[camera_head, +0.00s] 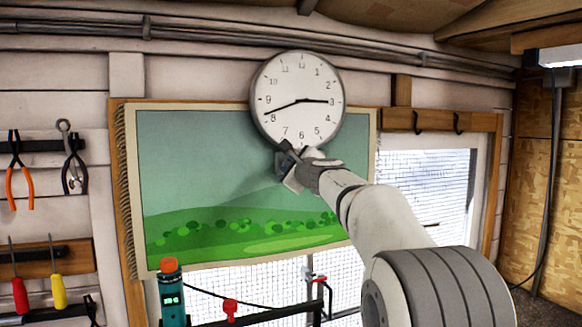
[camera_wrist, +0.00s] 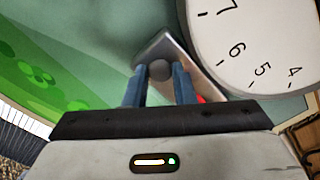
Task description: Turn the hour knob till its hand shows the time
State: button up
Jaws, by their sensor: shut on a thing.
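The round wall clock (camera_head: 320,87) hangs above the green landscape cloth, and its short hand points at about 3 and its long hand just past 8. My gripper (camera_head: 287,160) is just below the clock. In the wrist view my gripper (camera_wrist: 157,86) has its two blue fingers on either side of a round dark grey knob (camera_wrist: 158,69), shut on it. The knob sits on a metal plate (camera_wrist: 152,46) beside the clock's lower edge. In the head view the knob is hidden behind my gripper. I cannot read any marking on it.
The landscape cloth (camera_head: 190,175) hangs behind my gripper, over a meshed window. Pliers (camera_head: 74,168) and screwdrivers (camera_head: 58,286) hang at the left. A teal canister (camera_head: 172,299) with an orange top stands low. A small red part (camera_wrist: 201,99) shows behind my right finger.

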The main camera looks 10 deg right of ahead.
jog(key=shift+f, duration=0.1)
jog(key=o, duration=1)
jog(key=shift+s, duration=0.15)
jog(key=shift+s+d+b, duration=0.1)
jog(key=shift+s+b, duration=0.25)
jog(key=shift+s, duration=0.05)
jog(key=s+b, duration=0.1)
jog(key=s, duration=0.2)
jog(key=s+d+b, duration=0.1)
jog(key=s, duration=0.2)
jog(key=shift+s+d, duration=0.15)
jog(key=shift+s, duration=0.2)
